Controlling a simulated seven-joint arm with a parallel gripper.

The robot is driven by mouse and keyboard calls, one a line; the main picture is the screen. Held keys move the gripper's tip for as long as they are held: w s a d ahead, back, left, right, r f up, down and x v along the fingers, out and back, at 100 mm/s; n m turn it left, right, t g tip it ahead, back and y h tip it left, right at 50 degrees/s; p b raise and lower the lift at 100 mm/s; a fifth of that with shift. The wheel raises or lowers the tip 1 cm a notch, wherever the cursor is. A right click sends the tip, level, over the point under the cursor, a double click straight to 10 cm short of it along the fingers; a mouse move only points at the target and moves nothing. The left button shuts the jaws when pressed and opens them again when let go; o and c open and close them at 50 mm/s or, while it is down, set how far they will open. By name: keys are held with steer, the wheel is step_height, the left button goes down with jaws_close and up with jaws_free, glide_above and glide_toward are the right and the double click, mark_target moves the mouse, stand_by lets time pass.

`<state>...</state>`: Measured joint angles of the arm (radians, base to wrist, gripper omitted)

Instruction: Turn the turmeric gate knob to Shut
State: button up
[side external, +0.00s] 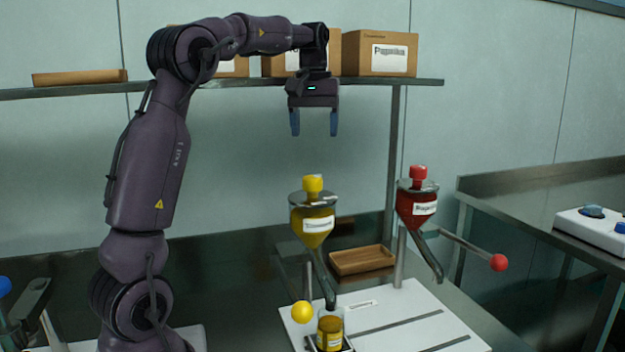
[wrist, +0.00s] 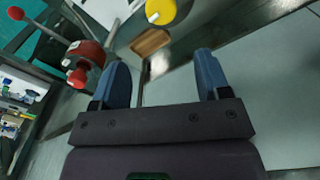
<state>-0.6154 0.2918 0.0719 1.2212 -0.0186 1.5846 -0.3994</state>
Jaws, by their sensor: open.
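The turmeric hopper (side external: 314,226) is a yellow funnel on a post at the middle of the side view. A yellow knob (side external: 313,184) stands on its top, and a yellow ball (side external: 302,312) is low at its front. I cannot read a Shut mark or tell the gate's setting. A jar with yellow contents (side external: 330,333) stands under its spout. My gripper (side external: 314,128) is open and empty, pointing down above the yellow top knob with a clear gap. In the wrist view, the fingers (wrist: 162,62) are spread and a yellow part (wrist: 160,10) is cut by the top edge.
The paprika hopper (side external: 417,205) stands to the right, with a red top knob (side external: 418,172) and a red ball-ended lever (side external: 499,262) reaching right. A wooden tray (side external: 362,260) lies behind. A shelf with boxes (side external: 380,53) is behind my gripper.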

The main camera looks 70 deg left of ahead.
mark_target(312, 177)
steer(key=shift+n, duration=0.6)
steer(key=f, duration=0.7)
steer(key=d+f, duration=0.1)
steer(key=f, duration=0.3)
steer(key=shift+s, duration=0.4)
steer(key=shift+r, duration=0.1)
steer(key=c, duration=0.9)
